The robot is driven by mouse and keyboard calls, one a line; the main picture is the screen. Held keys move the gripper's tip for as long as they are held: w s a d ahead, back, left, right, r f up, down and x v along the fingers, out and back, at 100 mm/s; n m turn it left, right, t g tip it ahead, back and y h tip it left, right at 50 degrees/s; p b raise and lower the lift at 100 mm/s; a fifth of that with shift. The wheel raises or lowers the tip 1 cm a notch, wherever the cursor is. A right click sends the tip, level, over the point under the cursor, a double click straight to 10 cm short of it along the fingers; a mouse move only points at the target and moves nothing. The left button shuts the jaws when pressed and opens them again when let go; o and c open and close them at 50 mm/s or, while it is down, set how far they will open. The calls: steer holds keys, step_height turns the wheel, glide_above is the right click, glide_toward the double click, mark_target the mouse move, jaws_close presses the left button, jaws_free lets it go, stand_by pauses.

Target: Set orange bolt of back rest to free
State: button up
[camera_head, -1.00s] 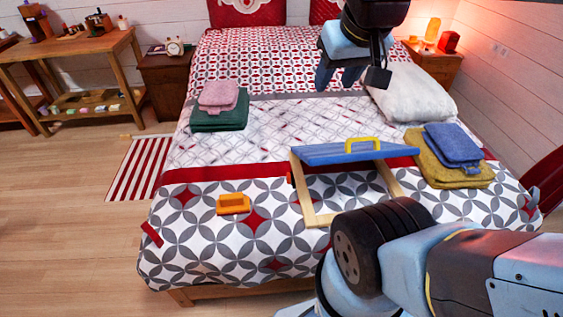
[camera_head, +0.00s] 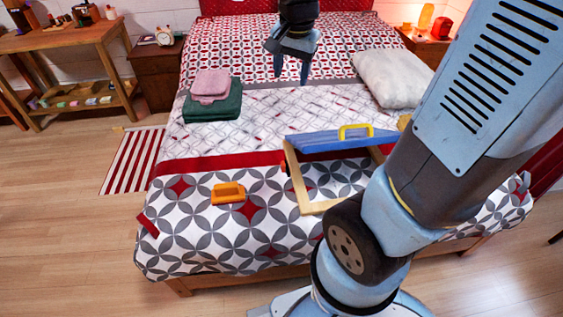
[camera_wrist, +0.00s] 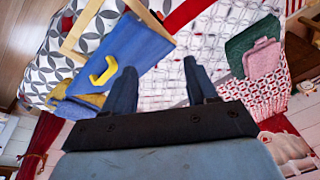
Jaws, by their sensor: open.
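The back rest is a light wooden frame (camera_head: 294,180) with a raised blue panel (camera_head: 330,142) and a yellow handle (camera_head: 355,130). It lies on the bed, partly covered by my arm in the head view. In the wrist view, the blue panel (camera_wrist: 135,52) and yellow handle (camera_wrist: 103,70) are at the upper left. The orange bolt is too small to make out clearly now; it is not evident in the wrist view. My gripper (camera_head: 291,77) is open and empty above the bed, beyond the back rest. Its two fingers also show in the wrist view (camera_wrist: 158,70).
A separate orange object (camera_head: 228,193) lies on the bed left of the frame. Folded green (camera_head: 212,107) and pink (camera_head: 211,86) cloths are further back on the left. A white pillow (camera_head: 395,77) is at the right.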

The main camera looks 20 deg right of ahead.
steer(key=w+a+f+m+g+h, duration=0.2)
steer(key=w+f+m, duration=0.55)
steer(key=f, duration=0.65)
steer(key=m+g+h, duration=0.1)
steer(key=m+h, duration=0.1)
steer(key=m, duration=0.2)
glide_toward(282, 163)
steer(key=x, duration=0.9)
steer(key=shift+d, duration=0.15)
jaws_close()
